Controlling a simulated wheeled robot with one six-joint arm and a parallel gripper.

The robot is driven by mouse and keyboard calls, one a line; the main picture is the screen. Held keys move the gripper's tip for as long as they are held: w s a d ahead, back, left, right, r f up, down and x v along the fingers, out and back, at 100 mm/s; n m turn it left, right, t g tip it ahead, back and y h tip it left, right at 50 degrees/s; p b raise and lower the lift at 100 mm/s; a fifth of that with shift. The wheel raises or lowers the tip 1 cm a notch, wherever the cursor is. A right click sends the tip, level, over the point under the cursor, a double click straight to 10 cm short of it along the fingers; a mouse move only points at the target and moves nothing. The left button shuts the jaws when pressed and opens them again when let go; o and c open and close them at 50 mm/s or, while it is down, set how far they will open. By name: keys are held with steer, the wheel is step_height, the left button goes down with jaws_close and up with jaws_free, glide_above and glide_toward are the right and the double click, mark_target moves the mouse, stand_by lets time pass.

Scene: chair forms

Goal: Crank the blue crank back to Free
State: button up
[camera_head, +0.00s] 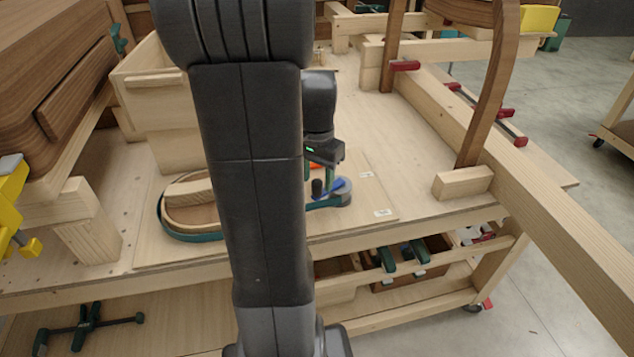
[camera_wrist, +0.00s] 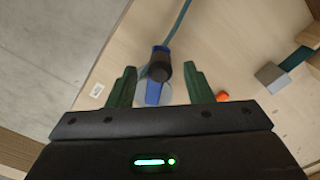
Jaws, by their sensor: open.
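The blue crank (camera_head: 341,187) sits on a teal mount at the front of the plywood bench, partly hidden by my arm in the head view. In the wrist view its blue arm (camera_wrist: 153,93) and dark round knob (camera_wrist: 160,70) lie between the two green fingers of my gripper (camera_wrist: 160,74). The fingers are open, with a gap on both sides of the knob. Two small white labels, one by the front edge (camera_head: 384,212) and one farther back (camera_head: 366,175), lie right of the crank; their text is too small to read.
A teal strap (camera_head: 192,236) wraps a curved wooden form left of my arm. An orange piece (camera_wrist: 222,96) lies right of my gripper in the wrist view. A wooden block (camera_head: 463,182) holding a curved chair part stands to the right. A wooden box (camera_head: 155,85) stands behind left.

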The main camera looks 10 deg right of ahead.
steer(key=shift+f, duration=1.35)
jaws_close()
steer(key=shift+w, duration=0.1)
